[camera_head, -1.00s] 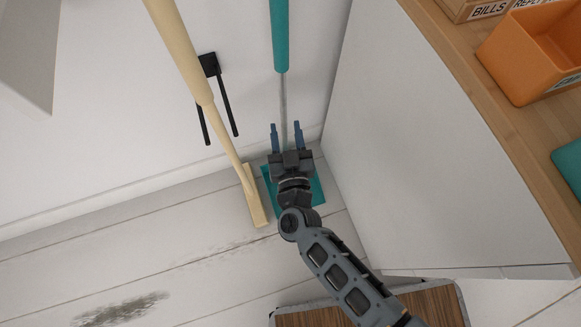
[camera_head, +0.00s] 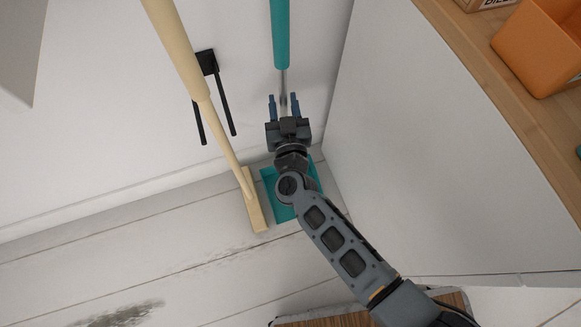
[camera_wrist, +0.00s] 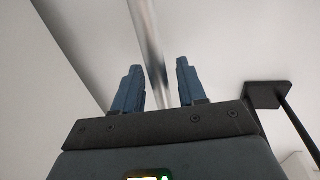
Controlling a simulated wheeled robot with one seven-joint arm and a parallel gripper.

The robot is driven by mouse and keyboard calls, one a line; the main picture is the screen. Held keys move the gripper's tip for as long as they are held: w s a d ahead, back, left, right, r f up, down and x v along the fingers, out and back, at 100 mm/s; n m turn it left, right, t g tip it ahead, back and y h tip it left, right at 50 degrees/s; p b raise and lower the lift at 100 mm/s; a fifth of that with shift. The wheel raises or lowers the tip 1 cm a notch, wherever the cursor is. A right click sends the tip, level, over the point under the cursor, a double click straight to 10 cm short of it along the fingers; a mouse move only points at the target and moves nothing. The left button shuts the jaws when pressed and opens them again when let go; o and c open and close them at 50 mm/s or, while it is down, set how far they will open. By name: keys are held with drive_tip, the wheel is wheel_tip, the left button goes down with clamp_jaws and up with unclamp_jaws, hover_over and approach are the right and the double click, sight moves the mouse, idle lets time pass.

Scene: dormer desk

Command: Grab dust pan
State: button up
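The dust pan has a teal pan (camera_head: 278,205) on the floor in the corner and a long upright handle. The handle has a thin metal shaft and a teal grip (camera_head: 280,35) at the top. My gripper (camera_head: 283,106) is open, and its two blue fingers stand on either side of the metal shaft, just below the teal grip. In the wrist view the metal shaft (camera_wrist: 149,45) runs between the open fingers, with a gap on both sides. My arm hides part of the pan and the lower shaft.
A cream broom (camera_head: 180,50) stands just left of the dust pan. A black wall bracket (camera_head: 206,62) with two prongs is behind it. A white cabinet side (camera_head: 420,160) closes off the right. An orange bin (camera_head: 540,45) sits on the wooden desktop (camera_head: 490,75).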

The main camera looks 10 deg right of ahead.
clamp_jaws()
idle(1.2)
